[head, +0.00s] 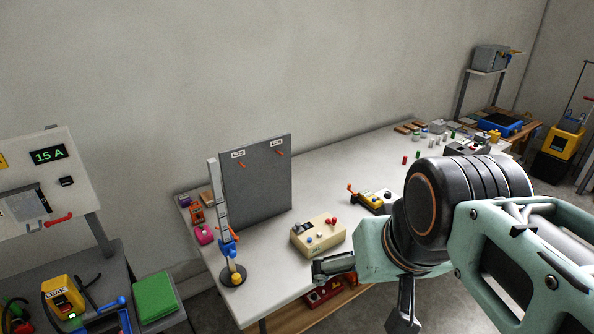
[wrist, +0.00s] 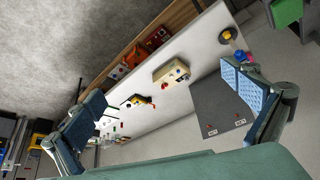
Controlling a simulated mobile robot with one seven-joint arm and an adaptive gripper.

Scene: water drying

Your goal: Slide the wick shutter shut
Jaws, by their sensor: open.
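I cannot tell for certain which thing is the wick shutter. A white panel (head: 75,150) at the left of the head view carries a grey plate (head: 25,204), a red handle (head: 58,219) and a "15 A" display (head: 48,155). My gripper (head: 370,290) is open, above the floor at the near right edge of the white table, far from that panel. In the wrist view my gripper (wrist: 164,88) has its fingers wide apart, with nothing between them but the distant table. The panel does not clearly show there.
The white table (head: 285,285) holds a grey board (head: 262,180) with two orange pegs, a blue-and-yellow stand (head: 232,270), a beige box (head: 318,236) and several small items. A yellow LEAK device (head: 62,298) and a green block (head: 155,297) are at lower left.

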